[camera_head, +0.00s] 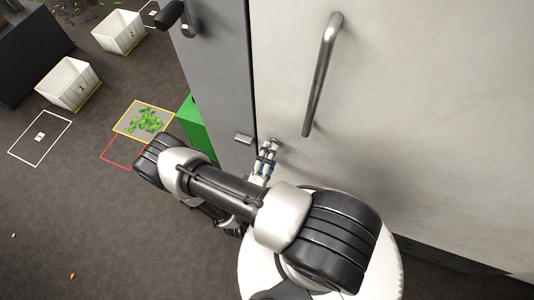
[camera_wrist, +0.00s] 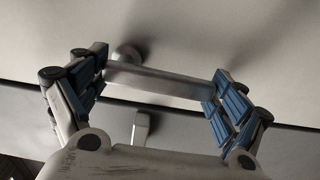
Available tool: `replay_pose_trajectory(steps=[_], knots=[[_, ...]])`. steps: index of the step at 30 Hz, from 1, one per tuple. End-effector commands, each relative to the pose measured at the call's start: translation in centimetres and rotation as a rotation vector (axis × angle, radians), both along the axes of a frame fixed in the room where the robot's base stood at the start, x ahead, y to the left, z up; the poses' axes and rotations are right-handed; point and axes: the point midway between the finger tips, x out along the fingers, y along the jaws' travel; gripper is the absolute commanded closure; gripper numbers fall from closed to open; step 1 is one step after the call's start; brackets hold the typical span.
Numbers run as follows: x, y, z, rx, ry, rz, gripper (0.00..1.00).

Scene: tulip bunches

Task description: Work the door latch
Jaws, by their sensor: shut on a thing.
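The pale door (camera_head: 420,120) fills the right of the head view, and its edge meets the grey frame (camera_head: 225,75) along a dark seam. The metal latch lever (camera_wrist: 160,82) lies across the wrist view, with its round pivot (camera_wrist: 126,54) on the door. In the head view only a bit of the latch (camera_head: 275,142) shows past my fingers. My gripper (camera_head: 266,160) is at the door's edge, its blue finger pads shut on the lever from both ends in the wrist view (camera_wrist: 158,88). A small metal catch (camera_head: 244,139) sits on the frame beside the seam.
A long metal pull handle (camera_head: 322,75) stands out from the door above the latch. A green box (camera_head: 196,128) is left of the frame. White bins (camera_head: 68,84) and a yellow-edged mat with green leaves (camera_head: 145,120) lie farther left. The lower-left floor is mostly clear.

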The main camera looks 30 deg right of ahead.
Motion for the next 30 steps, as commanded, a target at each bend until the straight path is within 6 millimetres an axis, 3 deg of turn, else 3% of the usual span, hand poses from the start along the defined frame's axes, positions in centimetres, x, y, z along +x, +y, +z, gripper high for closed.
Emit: replay_pose_trajectory(steps=[19, 20, 24, 30], knots=[[-0.27, -0.17, -0.03, -0.034, 0.045, 0.0, 0.53], [-0.28, -0.18, -0.03, -0.034, 0.045, 0.0, 0.08], [-0.24, -0.16, -0.03, -0.032, 0.042, 0.0, 0.0], [-0.22, -0.14, -0.03, -0.029, 0.039, 0.0, 0.0]])
